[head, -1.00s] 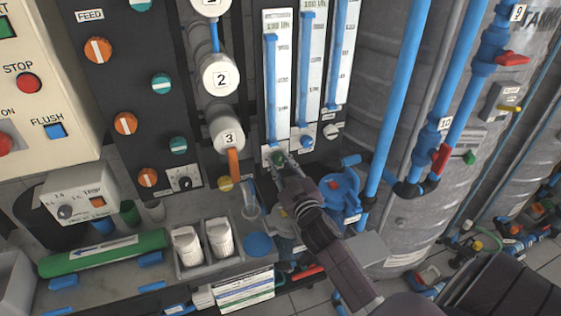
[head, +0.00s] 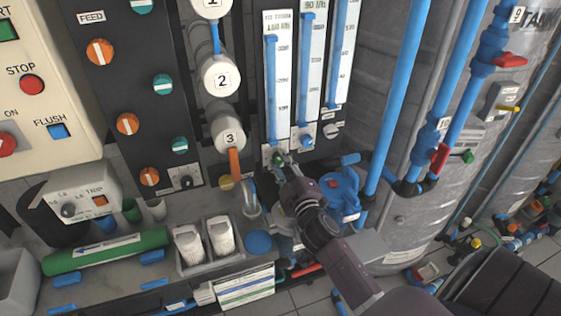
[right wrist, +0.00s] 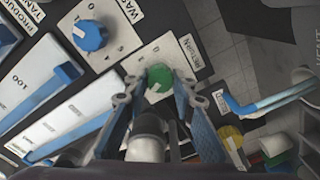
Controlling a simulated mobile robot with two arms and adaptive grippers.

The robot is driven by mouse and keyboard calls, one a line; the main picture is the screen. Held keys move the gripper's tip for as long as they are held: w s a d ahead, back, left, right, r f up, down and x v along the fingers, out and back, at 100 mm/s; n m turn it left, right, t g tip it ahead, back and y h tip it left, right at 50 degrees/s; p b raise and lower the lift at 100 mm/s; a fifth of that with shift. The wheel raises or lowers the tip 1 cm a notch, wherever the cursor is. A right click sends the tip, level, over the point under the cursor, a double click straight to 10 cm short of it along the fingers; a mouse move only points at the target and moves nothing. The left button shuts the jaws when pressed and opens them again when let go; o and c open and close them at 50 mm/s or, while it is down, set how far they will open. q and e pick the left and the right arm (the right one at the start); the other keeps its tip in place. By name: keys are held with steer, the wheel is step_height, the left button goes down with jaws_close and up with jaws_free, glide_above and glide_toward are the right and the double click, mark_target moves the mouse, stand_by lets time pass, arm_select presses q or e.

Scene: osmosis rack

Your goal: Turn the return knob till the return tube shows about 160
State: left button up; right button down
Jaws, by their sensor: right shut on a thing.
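The green return knob (right wrist: 148,77) sits beside a RETURN label in the right wrist view. It is small and partly covered in the head view (head: 278,158). My right gripper (right wrist: 147,92) is shut on this knob, with a fingertip on each side. The return tube (head: 277,80) is the leftmost of three upright tubes, directly above the knob. Its blue column reaches close to the top of its white scale; the scale figures are too small to read surely. My left gripper is not in view.
Other flow tubes (head: 311,70) stand to the right, with a blue knob (right wrist: 90,35) marked WASTE close by. A blue valve fitting (head: 342,190) is right of my gripper. White bottles in a tray (head: 209,262) stand lower left.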

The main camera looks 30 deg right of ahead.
stand_by(0.3)
steer(key=c, duration=1.6)
jaws_free()
steer(key=v, duration=1.2)
steer(key=shift+f, duration=0.1)
